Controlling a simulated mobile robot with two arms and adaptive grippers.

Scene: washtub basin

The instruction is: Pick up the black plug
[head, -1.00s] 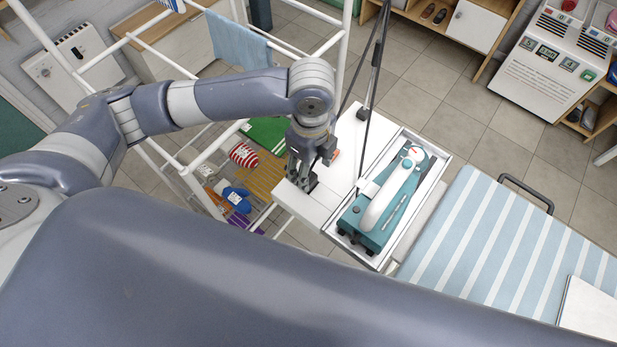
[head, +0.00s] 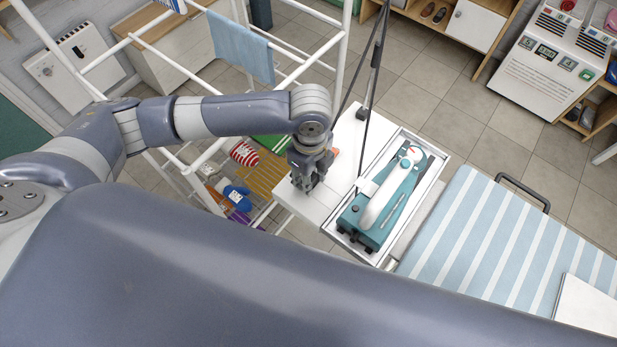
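My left gripper (head: 306,186) comes in from the left and points down over the left part of a white table top (head: 345,140). Its dark fingertips are close to the white surface; I cannot tell whether they touch it. The fingers are small and dark here, and whether they are open or shut does not show. I cannot make out the black plug; a small dark thing at the fingertips could not be told from the fingers. My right gripper is not in view.
Right of the gripper, a white tray (head: 432,187) holds a teal and white appliance (head: 385,195). A white rack (head: 343,45) stands at the back left. A striped ironing surface (head: 480,240) lies to the right.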

